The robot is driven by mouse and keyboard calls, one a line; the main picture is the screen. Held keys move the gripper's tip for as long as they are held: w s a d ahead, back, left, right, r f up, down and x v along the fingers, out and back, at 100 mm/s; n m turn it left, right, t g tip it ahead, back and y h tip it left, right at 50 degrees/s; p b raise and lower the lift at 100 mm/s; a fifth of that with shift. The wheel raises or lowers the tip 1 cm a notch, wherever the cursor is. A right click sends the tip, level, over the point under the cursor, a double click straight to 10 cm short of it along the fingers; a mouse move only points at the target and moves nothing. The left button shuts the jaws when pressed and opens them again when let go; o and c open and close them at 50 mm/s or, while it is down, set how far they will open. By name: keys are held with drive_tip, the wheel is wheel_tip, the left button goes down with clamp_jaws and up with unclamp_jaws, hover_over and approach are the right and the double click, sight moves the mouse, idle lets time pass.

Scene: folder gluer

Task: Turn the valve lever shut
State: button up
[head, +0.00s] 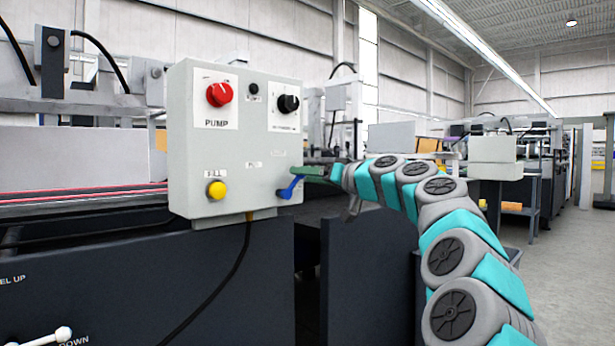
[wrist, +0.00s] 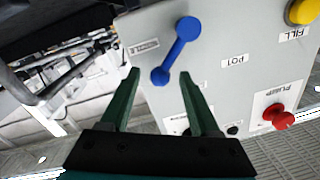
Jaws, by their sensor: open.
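The blue valve lever (head: 290,187) is on the lower right of the grey control box's front face (head: 235,150). In the head view it slants down to the left from near my gripper (head: 312,171). The fingers are open and hold nothing. I cannot tell whether either finger touches the lever.
The box also carries a red PUMP knob (head: 219,94), a black knob (head: 289,103) and a yellow FILL button (head: 217,190). A dark machine body (head: 240,280) stands below the box. A black cable hangs under it. Open floor (head: 570,270) lies at the right.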

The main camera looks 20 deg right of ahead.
drive_tip(key=shift+w, duration=0.1)
drive_tip(key=shift+c, duration=0.4)
clamp_jaws()
idle(1.0)
